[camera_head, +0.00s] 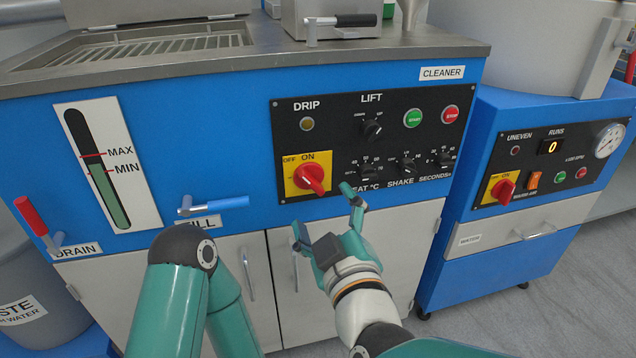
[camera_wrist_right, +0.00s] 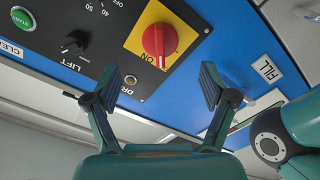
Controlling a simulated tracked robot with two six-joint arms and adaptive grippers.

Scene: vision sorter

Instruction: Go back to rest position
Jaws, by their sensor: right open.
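My right gripper (camera_head: 322,210) is in front of the blue cleaner machine (camera_head: 230,130), just below the red rotary switch (camera_head: 311,179) on its yellow OFF/ON plate. Its two fingers are spread, with nothing between them. In the right wrist view, the open right gripper (camera_wrist_right: 160,80) has the red switch (camera_wrist_right: 158,43) ahead of the gap between its fingertips, and they look apart from it. A bent teal link of my left arm (camera_head: 185,260) shows at the lower left. The left gripper is not in view.
The cleaner's black control panel (camera_head: 335,113) has knobs and green and red buttons. A blue-handled FILL valve (camera_head: 215,205) and a red-handled DRAIN valve (camera_head: 38,222) stick out at left. A second blue machine (camera_head: 490,250) stands at right. Grey floor (camera_head: 560,310) is free at lower right.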

